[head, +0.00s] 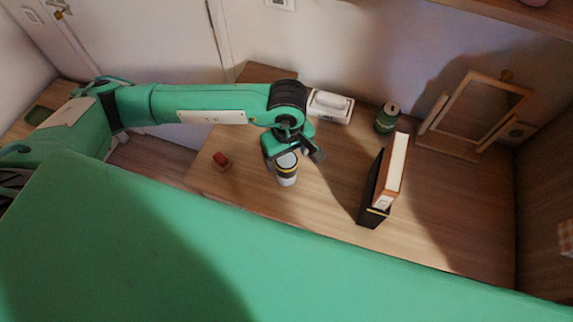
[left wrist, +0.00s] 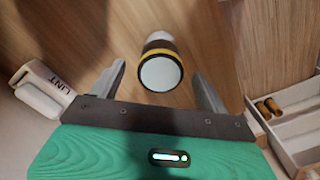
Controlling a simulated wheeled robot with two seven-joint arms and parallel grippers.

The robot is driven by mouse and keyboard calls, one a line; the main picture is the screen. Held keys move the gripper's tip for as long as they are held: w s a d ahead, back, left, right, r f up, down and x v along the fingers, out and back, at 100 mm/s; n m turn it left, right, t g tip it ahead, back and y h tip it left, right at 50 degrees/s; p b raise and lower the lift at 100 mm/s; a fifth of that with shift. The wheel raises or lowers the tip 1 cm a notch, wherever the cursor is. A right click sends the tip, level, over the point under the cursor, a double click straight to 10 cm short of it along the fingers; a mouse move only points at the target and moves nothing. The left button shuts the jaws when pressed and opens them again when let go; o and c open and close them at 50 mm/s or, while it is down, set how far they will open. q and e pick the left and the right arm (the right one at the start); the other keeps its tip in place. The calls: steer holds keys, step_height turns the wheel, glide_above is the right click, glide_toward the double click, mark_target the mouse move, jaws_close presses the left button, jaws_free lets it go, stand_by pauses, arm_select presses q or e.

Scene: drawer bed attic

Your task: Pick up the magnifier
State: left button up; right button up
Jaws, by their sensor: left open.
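A small upright cylinder (head: 287,177) with a pale body and a black and yellow band stands on the wooden desk; it is the thing that best fits the magnifier. In the left wrist view its pale round end (left wrist: 161,74) faces the camera. My left gripper (head: 293,157) is open just above it, and its top sits between the two fingers with a gap at each side. The left gripper's fingers (left wrist: 159,80) also show in the wrist view. The gripper partly hides the cylinder's top in the head view. My right gripper is not in view.
The desk (head: 330,205) also bears a red block (head: 221,161), a white lint box (head: 330,105), a green can (head: 387,118), upright books (head: 391,172) and a wooden frame (head: 478,115). A tray with brown rolls (left wrist: 298,120) shows at right in the wrist view.

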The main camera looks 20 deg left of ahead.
arm_select(q)
steer(key=shift+f+p, duration=0.25)
steer(key=shift+p, duration=0.1)
step_height(320, 180, down, 4)
steer(key=shift+a+p, duration=0.15)
steer(key=shift+p, duration=0.95)
steer(key=shift+f, duration=0.3)
steer(key=c, duration=1.1)
steer(key=shift+r, duration=0.1)
